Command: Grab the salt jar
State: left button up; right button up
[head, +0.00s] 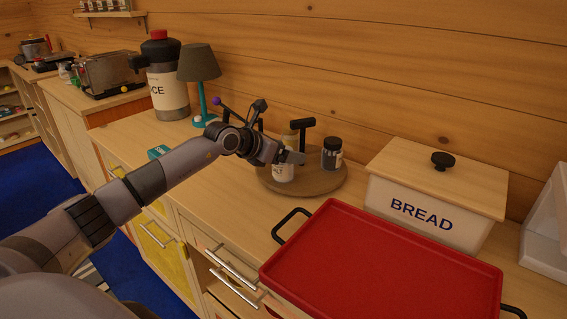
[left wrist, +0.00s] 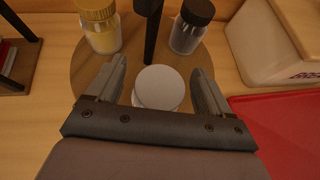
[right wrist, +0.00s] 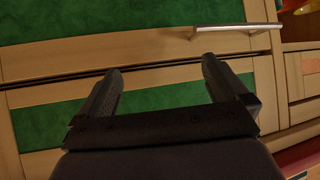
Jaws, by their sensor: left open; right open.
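The salt jar (head: 283,173), pale with a partly hidden label, stands on a round wooden turntable (head: 327,186) on the counter. In the left wrist view its white lid (left wrist: 160,88) lies between the fingers of my left gripper (left wrist: 159,68). That gripper is open, with one finger on each side of the jar; I cannot tell whether either touches it. In the head view the left gripper (head: 290,157) is at the jar's top and hides part of it. My right gripper (right wrist: 161,66) is open and empty, facing green-panelled drawer fronts.
A dark-lidded jar (head: 332,153), a yellow-lidded jar (left wrist: 100,27) and the turntable's black T-shaped post (head: 302,130) stand close by. A red tray (head: 385,265) and bread box (head: 436,190) lie to the right. A lamp (head: 199,75) and large dispenser (head: 168,85) stand left.

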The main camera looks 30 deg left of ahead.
pick_arm(q)
jog(key=shift+w+d+f, duration=0.2)
jog(key=shift+w+f, duration=0.15)
jog(key=shift+w, duration=0.2)
jog(key=c, duration=1.2)
jog(key=shift+r, duration=0.1)
